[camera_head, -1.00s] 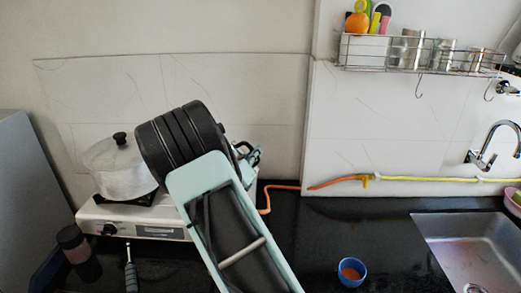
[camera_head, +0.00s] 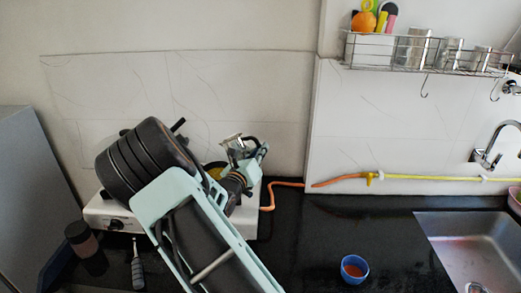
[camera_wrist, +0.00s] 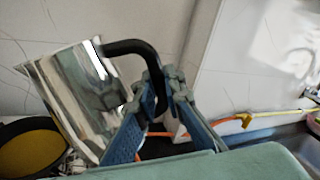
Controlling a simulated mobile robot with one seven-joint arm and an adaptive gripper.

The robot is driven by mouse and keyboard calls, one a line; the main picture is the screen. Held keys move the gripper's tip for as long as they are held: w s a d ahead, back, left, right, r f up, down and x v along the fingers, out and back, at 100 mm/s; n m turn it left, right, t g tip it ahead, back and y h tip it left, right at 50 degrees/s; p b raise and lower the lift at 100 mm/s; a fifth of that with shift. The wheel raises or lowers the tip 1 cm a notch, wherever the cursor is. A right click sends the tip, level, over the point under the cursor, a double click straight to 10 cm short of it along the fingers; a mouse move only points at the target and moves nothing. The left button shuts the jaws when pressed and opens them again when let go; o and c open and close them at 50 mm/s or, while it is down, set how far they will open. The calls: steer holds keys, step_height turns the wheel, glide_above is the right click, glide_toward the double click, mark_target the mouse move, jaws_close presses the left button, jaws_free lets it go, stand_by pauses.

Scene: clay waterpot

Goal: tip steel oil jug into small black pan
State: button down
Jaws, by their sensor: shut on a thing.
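The steel oil jug (camera_wrist: 72,92), shiny with a black handle (camera_wrist: 128,46), fills the left of the wrist view, leaning. My gripper (camera_wrist: 158,92) is shut on the handle. In the head view the jug (camera_head: 233,141) shows small and partly hidden beside my gripper (camera_head: 252,160), above the right part of the stove. The small black pan (camera_wrist: 28,123), with a yellow inside, sits lower left in the wrist view, below and left of the jug. In the head view only a bit of the pan's yellow inside (camera_head: 215,173) shows behind my arm. No stream is visible from the jug.
The white stove (camera_head: 244,222) stands on the black counter, largely hidden by my arm. An orange hose (camera_head: 287,184) runs along the wall. A blue cup (camera_head: 354,268) stands front right, left of the sink (camera_head: 465,245). A dark jar (camera_head: 80,238) stands front left.

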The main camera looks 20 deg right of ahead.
mark_target(256, 143)
steer(key=shift+f+m+b, duration=0.25)
steer(key=shift+m+b, duration=0.4)
steer(key=shift+b, duration=0.15)
steer(key=shift+f+m+b, duration=0.2)
steer(key=shift+m+b, duration=0.45)
steer(key=shift+b, duration=0.1)
steer(key=shift+b, duration=0.5)
steer(key=shift+w+f+b, duration=0.1)
steer(key=shift+b, duration=0.2)
steer(key=shift+w+a+f+m+b, duration=0.15)
steer(key=shift+f+m+b, duration=0.25)
steer(key=shift+b, duration=0.4)
steer(key=shift+w+a+f+m+b, duration=0.15)
steer(key=shift+a+f+m+b, duration=0.15)
steer(key=shift+m+b, duration=0.65)
steer(key=shift+r, duration=0.2)
steer(key=shift+r+p, duration=1.7)
steer(key=shift+r, duration=0.75)
